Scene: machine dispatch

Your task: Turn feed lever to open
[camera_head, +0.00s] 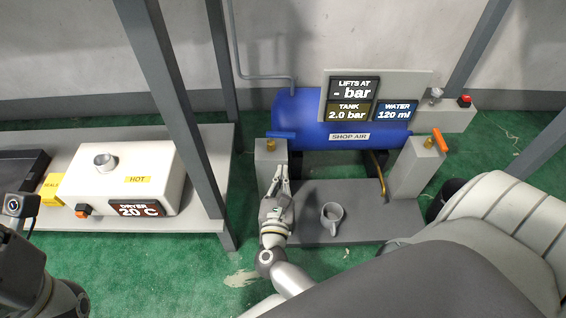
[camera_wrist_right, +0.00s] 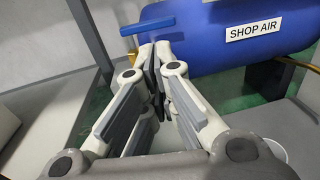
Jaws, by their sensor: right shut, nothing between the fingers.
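A blue lever (camera_head: 281,134) lies level on a brass stem atop the left grey post (camera_head: 266,162), beside the blue SHOP AIR tank (camera_head: 300,118). An orange lever (camera_head: 439,140) sits tilted on the right grey post (camera_head: 416,166). Which one is the feed lever is not labelled. My right gripper (camera_head: 283,170) is shut and empty, with its tips just in front of and below the blue lever. In the right wrist view the shut fingertips (camera_wrist_right: 158,50) point toward the blue lever (camera_wrist_right: 147,26) and appear apart from it. Part of my left arm shows at lower left; its fingers are not visible.
A dryer (camera_head: 128,172) reading 20 C sits on the left bench. A steel upright (camera_head: 222,60) stands left of the post. The tank sign reads 2.0 bar.

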